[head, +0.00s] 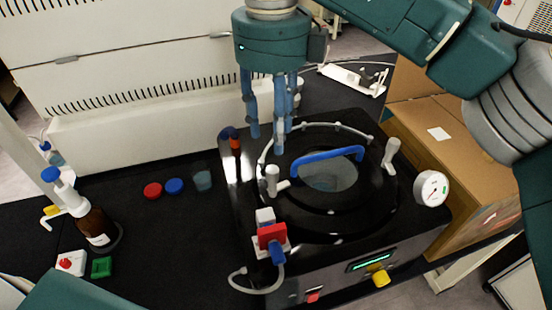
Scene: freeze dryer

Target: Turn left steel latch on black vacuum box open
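The black vacuum box (345,245) stands on the dark bench, with a round glass lid and a blue handle (327,166) across it. Its left steel latch (272,180) is a light metal post with a short lever pointing right, at the left of the lid. A second latch (392,155) stands at the lid's right side, its lever tilted up. My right gripper (267,140) points down, above and behind the left latch, apart from it. Its blue fingers are spread with nothing between them. My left gripper is out of view; only a teal arm part shows at bottom left.
A dial gauge (431,188) and a red-and-blue valve (271,238) sit on the box. A cardboard carton (455,155) stands at the right.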

